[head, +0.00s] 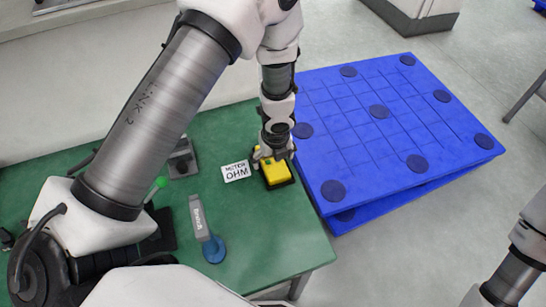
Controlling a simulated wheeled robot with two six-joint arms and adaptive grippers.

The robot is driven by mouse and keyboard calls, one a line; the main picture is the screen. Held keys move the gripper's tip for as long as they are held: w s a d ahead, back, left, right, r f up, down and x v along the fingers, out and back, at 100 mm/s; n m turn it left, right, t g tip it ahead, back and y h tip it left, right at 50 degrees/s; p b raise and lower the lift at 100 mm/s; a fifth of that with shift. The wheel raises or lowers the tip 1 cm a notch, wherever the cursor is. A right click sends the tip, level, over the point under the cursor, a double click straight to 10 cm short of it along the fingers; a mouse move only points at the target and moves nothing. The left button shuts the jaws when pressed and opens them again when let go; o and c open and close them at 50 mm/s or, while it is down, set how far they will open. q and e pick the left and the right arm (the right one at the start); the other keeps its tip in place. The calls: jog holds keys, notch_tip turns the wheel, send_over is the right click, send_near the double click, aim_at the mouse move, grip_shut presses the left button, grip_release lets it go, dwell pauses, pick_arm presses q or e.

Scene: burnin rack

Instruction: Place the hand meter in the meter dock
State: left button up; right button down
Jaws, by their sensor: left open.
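The yellow hand meter (278,174) is near the right edge of the green table. It sits in or on a dark base beside the "METER OHM" label, which looks like the meter dock (283,186); how deep it sits I cannot tell. My left gripper (269,159) is open, right at the meter's far end, and hides part of it. Whether the fingers touch the meter I cannot tell. My right arm shows only at the lower right corner, and its gripper is out of view.
The green table (270,245) has a white "METER OHM" sign (236,171), a grey tool on a round blue base (213,248) and a grey block fixture (182,160). A blue pallet (385,125) stands close on the right. The table's front middle is mostly clear.

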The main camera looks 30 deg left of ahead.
notch_tip(320, 180, up, 11)
jog(key=p, duration=1)
jog(key=shift+f, duration=0.2)
